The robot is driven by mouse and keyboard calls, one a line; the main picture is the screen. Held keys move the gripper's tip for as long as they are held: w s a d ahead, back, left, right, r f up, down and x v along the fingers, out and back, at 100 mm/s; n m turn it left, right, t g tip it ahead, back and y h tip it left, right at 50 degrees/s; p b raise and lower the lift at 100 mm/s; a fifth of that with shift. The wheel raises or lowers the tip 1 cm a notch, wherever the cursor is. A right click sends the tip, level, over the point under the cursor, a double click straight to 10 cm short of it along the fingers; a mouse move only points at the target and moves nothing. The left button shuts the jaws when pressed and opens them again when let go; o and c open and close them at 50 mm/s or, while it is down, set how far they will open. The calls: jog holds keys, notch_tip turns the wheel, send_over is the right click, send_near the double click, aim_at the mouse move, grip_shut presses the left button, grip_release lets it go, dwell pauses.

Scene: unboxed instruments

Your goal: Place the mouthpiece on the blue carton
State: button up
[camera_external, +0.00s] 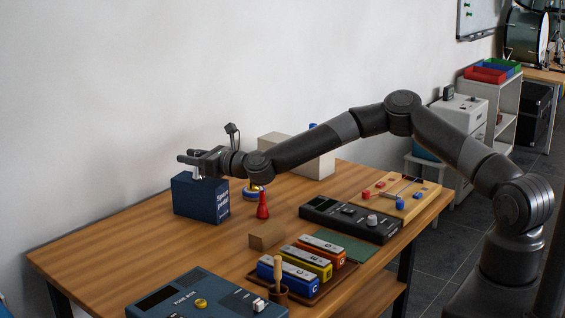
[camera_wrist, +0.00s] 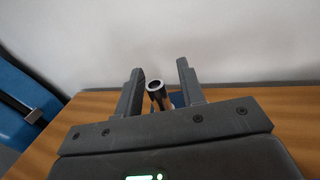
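The blue carton (camera_external: 200,200) stands upright at the table's far left side, with white print on its front. My gripper (camera_external: 188,158) is level just above the carton's top. A small pale piece, apparently the mouthpiece (camera_external: 197,173), shows under the gripper at the carton's top. In the wrist view the mouthpiece (camera_wrist: 158,93) is a dark tube with a silvery open rim, standing between the fingers of my gripper (camera_wrist: 160,88). Gaps show on both sides of it, so the fingers look open. A bit of blue carton (camera_wrist: 178,99) shows behind it. Its contact with the carton is hidden.
A red cone-shaped piece (camera_external: 263,206) stands right of the carton. A beige box (camera_external: 318,160) is behind my arm. A wooden block (camera_external: 267,236), coloured bars (camera_external: 305,264), a black device (camera_external: 350,219) and a tone box (camera_external: 196,296) lie nearer. The table's left part is clear.

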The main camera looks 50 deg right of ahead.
jog(key=shift+r, duration=0.1)
jog(key=shift+s, duration=0.15)
jog(key=v, duration=1.1)
jog(key=shift+s, duration=0.35)
